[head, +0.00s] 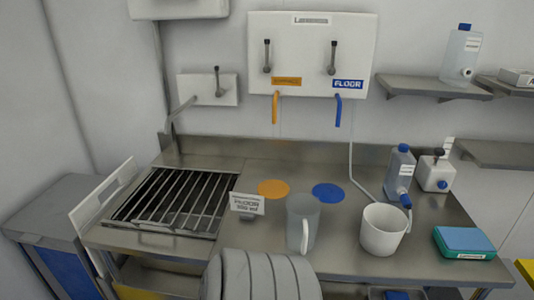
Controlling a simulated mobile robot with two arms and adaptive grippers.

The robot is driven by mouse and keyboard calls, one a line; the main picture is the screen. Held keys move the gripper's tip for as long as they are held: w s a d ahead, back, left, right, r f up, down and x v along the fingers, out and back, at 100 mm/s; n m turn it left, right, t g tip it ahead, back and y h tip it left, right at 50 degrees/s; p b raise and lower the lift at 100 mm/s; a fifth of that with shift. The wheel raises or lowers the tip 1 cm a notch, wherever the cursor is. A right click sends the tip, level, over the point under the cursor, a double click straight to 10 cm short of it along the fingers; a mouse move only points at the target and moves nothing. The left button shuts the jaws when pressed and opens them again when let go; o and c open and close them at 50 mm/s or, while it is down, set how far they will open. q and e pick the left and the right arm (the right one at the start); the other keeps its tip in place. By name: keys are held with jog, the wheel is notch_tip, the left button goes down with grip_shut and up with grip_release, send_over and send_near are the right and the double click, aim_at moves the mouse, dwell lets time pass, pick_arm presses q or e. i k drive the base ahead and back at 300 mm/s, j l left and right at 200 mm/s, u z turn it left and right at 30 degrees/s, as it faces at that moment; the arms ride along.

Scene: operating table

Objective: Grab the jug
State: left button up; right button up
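A translucent grey jug (303,222) with a white handle stands upright on the steel counter (265,236), near its front edge in the middle of the head view. The handle faces the front. A white bucket-like container (383,229) stands to its right, apart from it. Neither my left nor my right gripper shows in the head view.
A small sign (247,203) stands left of the jug. Flat orange (273,188) and blue (329,193) discs lie behind it. A grated sink (170,200) is at left. Bottles (400,170) and a blue-green box (464,242) are at right. Taps hang above.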

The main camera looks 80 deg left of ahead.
aim_at(303, 211)
jog(key=u, duration=2.3)
